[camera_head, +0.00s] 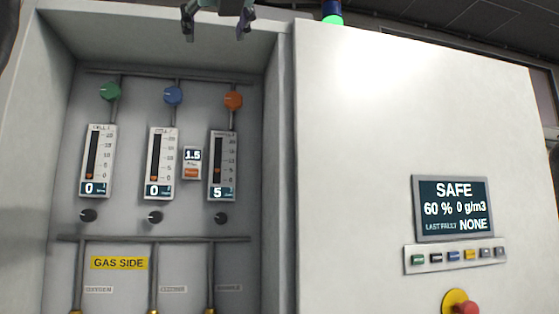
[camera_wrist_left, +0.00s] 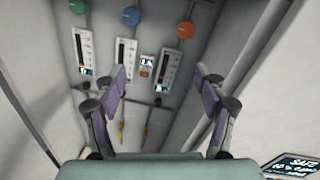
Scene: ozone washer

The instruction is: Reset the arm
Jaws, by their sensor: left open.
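My left gripper (camera_head: 217,22) hangs at the top edge of the head view, in front of the upper part of the cabinet recess. Its two fingers are apart and nothing is between them. In the left wrist view the gripper (camera_wrist_left: 165,90) is open and points toward the recess. It touches none of the knobs or meters. The rest of the left arm is out of the head view. My right gripper is not in view.
The recess holds green (camera_head: 110,91), blue (camera_head: 173,95) and orange (camera_head: 233,100) knobs above flow meters reading 0, 0 and 5. The display panel (camera_head: 453,208) reads SAFE, 60 %, 0 g/m3. A red emergency button (camera_head: 466,307) sits below. A green lamp (camera_head: 332,18) glows on top.

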